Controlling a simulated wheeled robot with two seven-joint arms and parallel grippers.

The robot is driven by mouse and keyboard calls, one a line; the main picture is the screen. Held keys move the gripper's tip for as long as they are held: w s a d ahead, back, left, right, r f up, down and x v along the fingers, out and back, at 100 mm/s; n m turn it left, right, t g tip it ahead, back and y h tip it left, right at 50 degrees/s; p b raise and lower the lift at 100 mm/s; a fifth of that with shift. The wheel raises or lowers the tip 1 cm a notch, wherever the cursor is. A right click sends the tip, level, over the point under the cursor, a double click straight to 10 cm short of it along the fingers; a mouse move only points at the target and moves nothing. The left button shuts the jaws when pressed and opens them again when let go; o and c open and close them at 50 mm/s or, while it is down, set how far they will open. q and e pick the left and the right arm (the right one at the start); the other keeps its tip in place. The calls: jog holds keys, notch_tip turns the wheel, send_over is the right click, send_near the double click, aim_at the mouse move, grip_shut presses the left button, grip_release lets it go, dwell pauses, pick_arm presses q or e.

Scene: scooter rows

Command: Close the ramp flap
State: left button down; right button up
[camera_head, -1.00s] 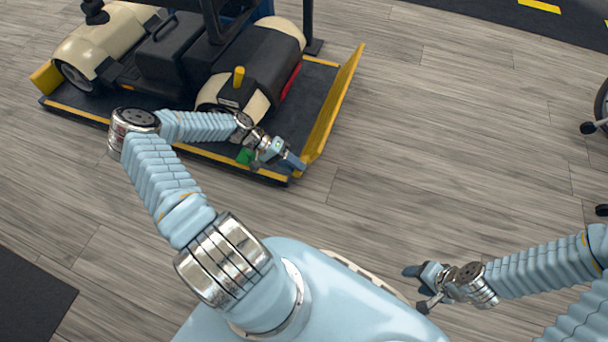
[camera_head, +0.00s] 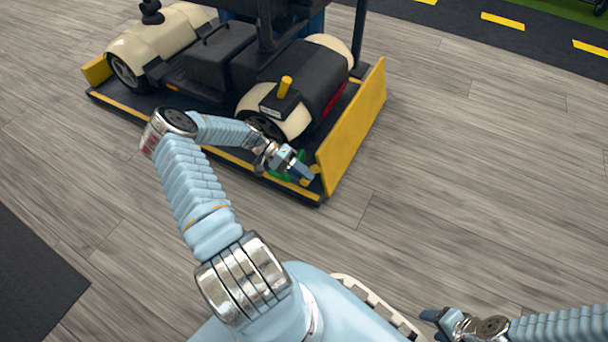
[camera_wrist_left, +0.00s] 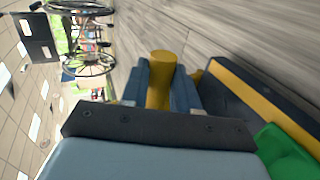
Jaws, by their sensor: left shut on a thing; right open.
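The ramp flap (camera_head: 352,130) is a yellow panel at the right end of the dark platform (camera_head: 225,155) that carries a scooter. It stands up steeply, with its broad face toward me. My left gripper (camera_head: 308,177) is at the flap's near lower corner. In the left wrist view its blue fingers (camera_wrist_left: 160,88) are shut around a yellow cylindrical handle (camera_wrist_left: 161,65). How the handle joins the flap is hidden. My right gripper (camera_head: 432,318) is open and empty over the floor at the lower right, away from the flap.
The cream and black scooter (camera_head: 215,65) sits on the platform close behind my left arm. A green part (camera_head: 283,174) is beside the left gripper at the platform's edge. The wood floor (camera_head: 480,180) to the right is clear. A wheelchair (camera_wrist_left: 88,60) shows in the left wrist view.

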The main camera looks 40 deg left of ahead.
pick_arm(q)
jog(key=shift+s+a+f, duration=0.25)
jog(key=shift+a+f, duration=0.2)
jog(key=shift+f, duration=0.25)
jog(key=c, duration=1.1)
grip_release()
jog(key=shift+f, duration=0.1)
jog(key=shift+o, duration=1.3)
jog(key=shift+r, duration=0.25)
jog(key=v, duration=1.3)
jog(key=shift+a+r+p, duration=0.2)
jog(key=shift+r+p, duration=0.15)
